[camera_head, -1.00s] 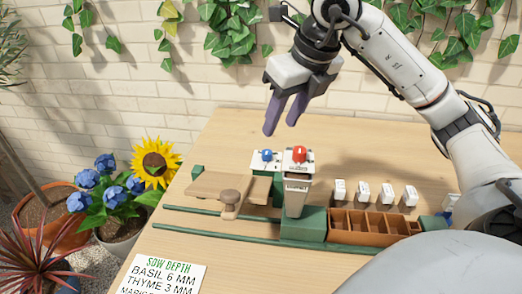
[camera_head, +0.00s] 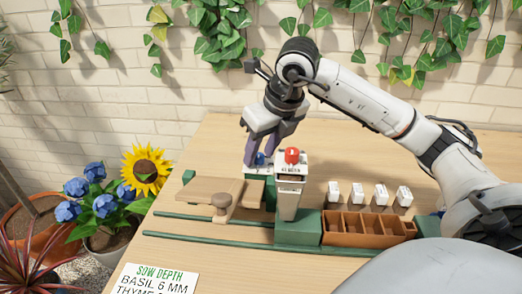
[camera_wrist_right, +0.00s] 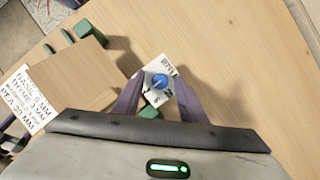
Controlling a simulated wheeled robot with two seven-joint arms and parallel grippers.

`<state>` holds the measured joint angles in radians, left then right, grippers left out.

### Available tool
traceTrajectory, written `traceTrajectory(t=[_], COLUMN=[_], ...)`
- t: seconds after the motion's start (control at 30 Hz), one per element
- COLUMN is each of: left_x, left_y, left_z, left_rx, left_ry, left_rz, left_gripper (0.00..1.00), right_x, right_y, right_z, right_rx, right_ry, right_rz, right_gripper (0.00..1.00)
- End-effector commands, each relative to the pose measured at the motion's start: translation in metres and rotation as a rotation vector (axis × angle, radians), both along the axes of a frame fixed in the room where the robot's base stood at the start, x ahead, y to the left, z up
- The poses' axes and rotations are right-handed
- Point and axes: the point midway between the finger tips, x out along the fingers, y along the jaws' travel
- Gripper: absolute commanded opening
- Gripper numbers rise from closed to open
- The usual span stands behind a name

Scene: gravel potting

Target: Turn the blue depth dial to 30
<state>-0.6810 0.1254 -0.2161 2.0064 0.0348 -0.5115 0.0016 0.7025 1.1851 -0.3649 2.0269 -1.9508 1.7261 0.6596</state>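The blue depth dial (camera_head: 261,159) sits on a small white panel behind the red-knobbed unit. In the right wrist view the blue dial (camera_wrist_right: 160,81) shows a pale pointer mark on a white plate with dark lettering too small to read surely. My right gripper (camera_head: 260,163) is open, with its purple-grey fingers pointing down on either side of the dial. In the right wrist view a gap shows between the dial and each finger of my right gripper (camera_wrist_right: 157,70). I cannot tell the dial's setting. My left gripper is not in view.
A white hopper with a red knob (camera_head: 292,156) stands close to the right of the dial. A brown compartment tray (camera_head: 365,232) and several white packets are to the right.

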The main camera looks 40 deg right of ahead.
Motion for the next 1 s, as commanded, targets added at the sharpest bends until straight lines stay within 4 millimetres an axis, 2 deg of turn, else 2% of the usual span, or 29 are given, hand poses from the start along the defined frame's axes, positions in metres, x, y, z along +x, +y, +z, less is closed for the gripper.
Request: traceTrajectory(t=[0.03, 0.2, 0.23, 0.67, 1.0], left_x=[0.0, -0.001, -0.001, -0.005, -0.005], left_y=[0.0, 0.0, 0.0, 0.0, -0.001], left_z=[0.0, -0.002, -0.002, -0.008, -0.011], left_rx=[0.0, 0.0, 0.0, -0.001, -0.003], left_ry=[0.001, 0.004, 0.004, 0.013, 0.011], left_rz=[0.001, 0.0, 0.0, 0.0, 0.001], left_gripper=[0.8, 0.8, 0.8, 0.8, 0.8], right_x=[0.0, 0.0, 0.0, 0.0, 0.0], right_y=[0.0, 0.0, 0.0, -0.001, -0.004], right_z=[0.0, 0.0, 0.0, 0.0, 0.001], right_rx=[0.0, 0.0, 0.0, 0.001, 0.0], right_ry=[0.0, 0.0, 0.0, 0.0, 0.0], right_rz=[0.0, 0.0, 0.0, 0.086, 0.36], right_gripper=[0.31, 0.03, 0.0, 0.0, 0.0])
